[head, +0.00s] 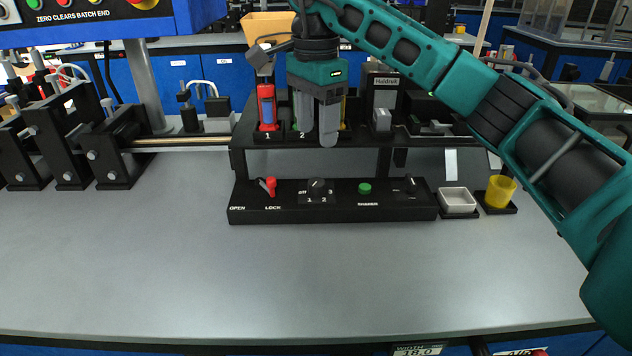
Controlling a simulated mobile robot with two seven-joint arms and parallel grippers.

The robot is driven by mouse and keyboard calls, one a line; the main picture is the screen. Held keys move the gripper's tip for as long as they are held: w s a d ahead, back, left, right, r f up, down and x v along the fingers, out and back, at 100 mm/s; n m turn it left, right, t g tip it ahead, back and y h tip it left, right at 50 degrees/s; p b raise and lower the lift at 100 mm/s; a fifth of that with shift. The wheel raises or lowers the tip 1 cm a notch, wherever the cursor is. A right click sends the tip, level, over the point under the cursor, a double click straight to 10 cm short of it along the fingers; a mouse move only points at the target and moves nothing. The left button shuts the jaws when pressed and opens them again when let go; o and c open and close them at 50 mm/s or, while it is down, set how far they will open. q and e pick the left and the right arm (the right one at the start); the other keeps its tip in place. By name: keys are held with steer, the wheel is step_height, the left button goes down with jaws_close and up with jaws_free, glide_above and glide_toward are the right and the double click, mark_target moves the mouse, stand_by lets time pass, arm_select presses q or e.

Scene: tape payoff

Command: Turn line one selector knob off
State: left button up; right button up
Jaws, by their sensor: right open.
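A black control panel (385,211) lies low on the grey bench. Its small black selector knob (317,184) has the markings "off", 1, 2 and 3 around it. I cannot tell which marking it points at. My right gripper (316,130) comes in from the upper right. It points down, open with nothing between its fingers, above the selector knob and in front of the upper rack (360,141). It is apart from the knob and hides part of the rack. My left gripper is not in view.
The panel also has a red lock lever (268,186), a green button (365,188) and another black knob (410,185). A white dish (457,202) and a yellow cup (500,191) stand to its right. Black roller stands (110,150) are at left. The front bench is clear.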

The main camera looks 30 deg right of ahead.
mark_target(316, 181)
step_height(316, 181, down, 10)
steer(key=shift+f+b, duration=0.2)
steer(key=shift+b, duration=0.75)
steer(key=c, duration=1)
